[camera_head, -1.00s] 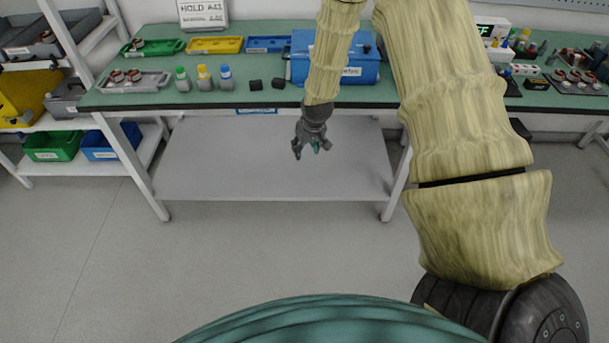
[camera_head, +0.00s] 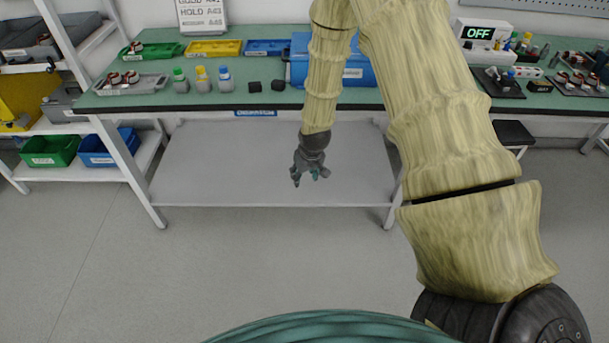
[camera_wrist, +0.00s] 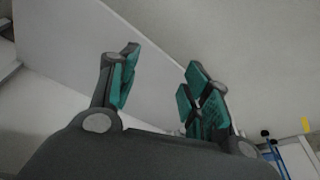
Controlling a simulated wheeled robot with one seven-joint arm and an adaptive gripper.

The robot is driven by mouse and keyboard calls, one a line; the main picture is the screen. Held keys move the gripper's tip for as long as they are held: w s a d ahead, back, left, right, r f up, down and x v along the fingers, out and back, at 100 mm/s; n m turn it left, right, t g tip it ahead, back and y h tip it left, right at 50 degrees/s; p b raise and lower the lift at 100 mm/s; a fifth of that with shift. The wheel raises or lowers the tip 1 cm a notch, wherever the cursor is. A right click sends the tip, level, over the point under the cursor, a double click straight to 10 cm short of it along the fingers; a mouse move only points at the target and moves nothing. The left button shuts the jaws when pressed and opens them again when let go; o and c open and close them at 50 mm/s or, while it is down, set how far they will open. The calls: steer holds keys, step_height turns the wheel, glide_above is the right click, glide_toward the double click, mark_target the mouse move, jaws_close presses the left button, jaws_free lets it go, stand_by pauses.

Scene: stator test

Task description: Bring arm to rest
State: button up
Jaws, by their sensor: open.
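My gripper (camera_head: 309,176) hangs at the end of my arm in the head view, pointing down in front of the workbench (camera_head: 146,99). Its fingers show apart with nothing between them. In the wrist view my gripper (camera_wrist: 160,90) has its teal-padded fingers spread wide and empty. Behind them is a pale flat surface, likely the bench's lower shelf (camera_head: 240,185). My arm spans the middle and right of the head view and hides part of the blue bin (camera_head: 355,72) on the bench.
The bench top holds a grey tray (camera_head: 130,84), several bottles (camera_head: 202,78), two black blocks (camera_head: 266,86) and a box reading OFF (camera_head: 480,33). A shelf rack with green bin (camera_head: 50,150) and blue bin (camera_head: 105,148) stands left. The floor in front is clear.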

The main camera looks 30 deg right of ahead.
steer(key=s+a+f+g+p, duration=0.1)
steer(key=s+a+f, duration=0.3)
steer(key=s, duration=0.4)
steer(key=s+a+f+g+p, duration=0.1)
steer(key=s+a+f, duration=0.35)
steer(key=s, duration=0.35)
steer(key=s+a+p, duration=0.1)
steer(key=s+a, duration=0.2)
steer(key=s, duration=0.7)
steer(key=s+a+g, duration=0.1)
steer(key=s+a, duration=0.3)
steer(key=s, duration=0.7)
steer(key=shift+a+n+p, duration=0.15)
steer(key=shift+n+p, duration=0.25)
steer(key=shift+s, duration=0.1)
